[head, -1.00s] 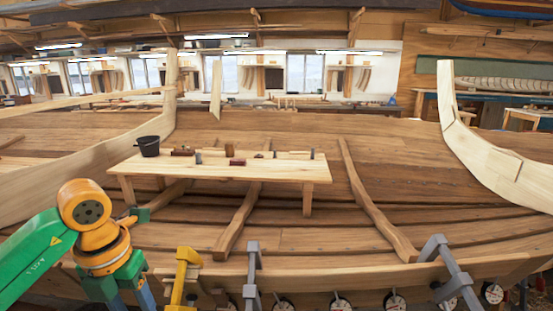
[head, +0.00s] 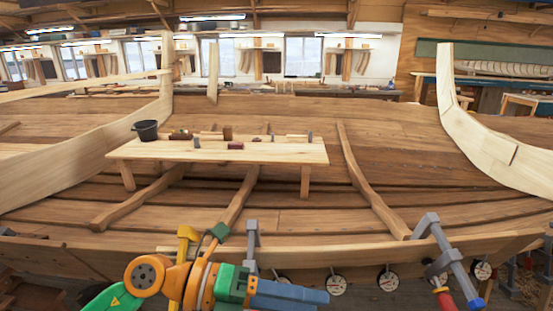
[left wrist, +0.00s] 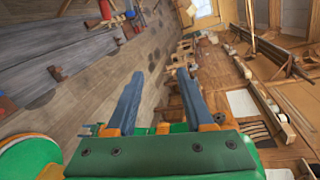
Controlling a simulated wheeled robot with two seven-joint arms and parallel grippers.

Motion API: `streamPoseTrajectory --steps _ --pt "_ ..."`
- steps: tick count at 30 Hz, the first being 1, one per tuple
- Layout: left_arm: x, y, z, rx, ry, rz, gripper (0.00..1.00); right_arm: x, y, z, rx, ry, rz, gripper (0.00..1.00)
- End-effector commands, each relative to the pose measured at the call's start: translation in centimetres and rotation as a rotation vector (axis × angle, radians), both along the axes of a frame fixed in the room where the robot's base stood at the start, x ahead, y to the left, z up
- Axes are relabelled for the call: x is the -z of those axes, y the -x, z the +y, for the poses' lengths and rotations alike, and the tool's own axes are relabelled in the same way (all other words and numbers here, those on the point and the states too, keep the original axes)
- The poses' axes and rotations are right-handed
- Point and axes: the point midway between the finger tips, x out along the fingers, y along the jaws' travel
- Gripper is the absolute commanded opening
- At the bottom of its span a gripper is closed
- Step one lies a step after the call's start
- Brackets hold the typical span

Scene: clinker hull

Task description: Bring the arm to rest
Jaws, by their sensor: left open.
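My left arm comes in from the lower left in the head view, green and orange. My left gripper (head: 290,295) is low at the bottom of the picture, in front of the hull's near edge, with its blue fingers pointing right. In the left wrist view the left gripper (left wrist: 160,95) shows its two blue fingers apart, with nothing between them. It is open and empty. My right gripper is not in view.
A wooden bench (head: 270,152) inside the planked hull (head: 410,150) carries a black bucket (head: 147,131) and several small tools. Grey clamps (head: 445,255) and a yellow clamp (head: 186,240) grip the hull's near edge, close to my left arm. Round dials (head: 336,285) hang below.

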Motion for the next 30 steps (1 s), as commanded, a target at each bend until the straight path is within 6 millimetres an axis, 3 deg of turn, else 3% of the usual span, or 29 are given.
streamPoseTrajectory --steps 2,3,5,6,8,9,11,12,15,18,22,27,30 --pt "-4.6 -0.3 -1.5 -0.102 0.374 0.127 0.52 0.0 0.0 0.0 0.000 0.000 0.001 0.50" --pt "-6.9 -1.7 -0.6 -0.214 0.582 0.220 0.52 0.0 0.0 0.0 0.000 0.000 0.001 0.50" --pt "-8.1 -5.1 2.7 -0.445 0.856 0.401 0.52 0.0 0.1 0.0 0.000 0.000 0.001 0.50" --pt "-6.9 -7.5 5.9 -0.632 0.997 0.537 0.52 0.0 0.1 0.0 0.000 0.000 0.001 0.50" --pt "-2.9 -10.0 10.3 -0.915 1.124 0.742 0.52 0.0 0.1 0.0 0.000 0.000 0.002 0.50" --pt "0.6 -10.6 12.8 -1.088 1.162 0.867 0.52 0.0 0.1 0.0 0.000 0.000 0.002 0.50" --pt "6.1 -10.2 15.7 -1.329 1.168 1.043 0.52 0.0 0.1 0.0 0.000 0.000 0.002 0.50" --pt "9.7 -9.2 17.1 -1.470 1.147 1.152 0.52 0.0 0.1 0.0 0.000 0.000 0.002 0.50" --pt "16.8 -5.3 19.3 -1.754 1.045 1.378 0.52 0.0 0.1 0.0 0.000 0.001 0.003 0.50" --pt "21.7 -0.8 20.2 -1.959 0.911 1.557 0.52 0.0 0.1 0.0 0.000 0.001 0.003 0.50" --pt "25.8 5.1 20.4 -2.151 0.718 1.744 0.52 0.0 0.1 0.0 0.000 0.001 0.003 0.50" --pt "28.6 12.7 20.1 -2.329 0.440 1.950 0.52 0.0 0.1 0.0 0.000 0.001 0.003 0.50" --pt "32.3 12.0 20.1 -2.343 0.414 1.951 0.52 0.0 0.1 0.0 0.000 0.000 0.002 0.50"
